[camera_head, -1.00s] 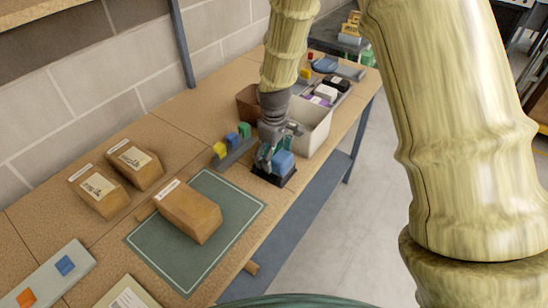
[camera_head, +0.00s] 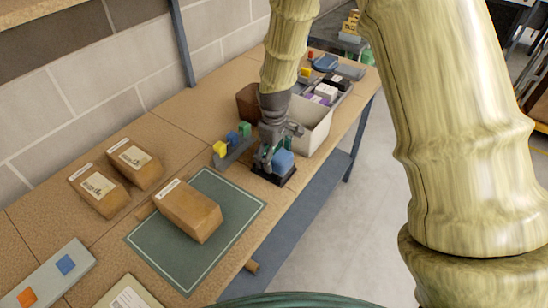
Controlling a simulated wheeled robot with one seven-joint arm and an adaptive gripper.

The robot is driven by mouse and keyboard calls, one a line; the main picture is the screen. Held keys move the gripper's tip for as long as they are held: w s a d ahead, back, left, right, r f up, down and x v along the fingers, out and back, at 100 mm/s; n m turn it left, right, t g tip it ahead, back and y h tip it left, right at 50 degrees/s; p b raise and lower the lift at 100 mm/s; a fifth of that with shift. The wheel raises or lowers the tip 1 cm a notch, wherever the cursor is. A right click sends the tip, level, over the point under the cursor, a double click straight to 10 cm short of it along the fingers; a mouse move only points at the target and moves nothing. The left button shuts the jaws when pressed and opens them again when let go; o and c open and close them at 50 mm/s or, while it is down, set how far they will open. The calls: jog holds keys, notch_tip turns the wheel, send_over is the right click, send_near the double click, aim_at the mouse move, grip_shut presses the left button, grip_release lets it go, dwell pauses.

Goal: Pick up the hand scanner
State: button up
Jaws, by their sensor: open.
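A blue blocky thing (camera_head: 283,161), which appears to be the hand scanner, sits on a black base (camera_head: 268,178) near the front edge of the bench. My gripper (camera_head: 266,158) points down at its left side, with its fingers low over the base. The gripper is open. The fingers overlap the blue thing in this view, and I cannot tell whether they touch it. The gripper hides part of it.
A white bin (camera_head: 312,134) stands close to the right of the gripper. A grey rack with coloured blocks (camera_head: 232,150) is close on the left. A brown box (camera_head: 190,210) lies on a green mat (camera_head: 180,262). Two more brown packages (camera_head: 99,190) (camera_head: 136,163) lie behind.

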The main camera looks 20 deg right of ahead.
jog(key=c, duration=1.3)
jog(key=shift+r, duration=0.1)
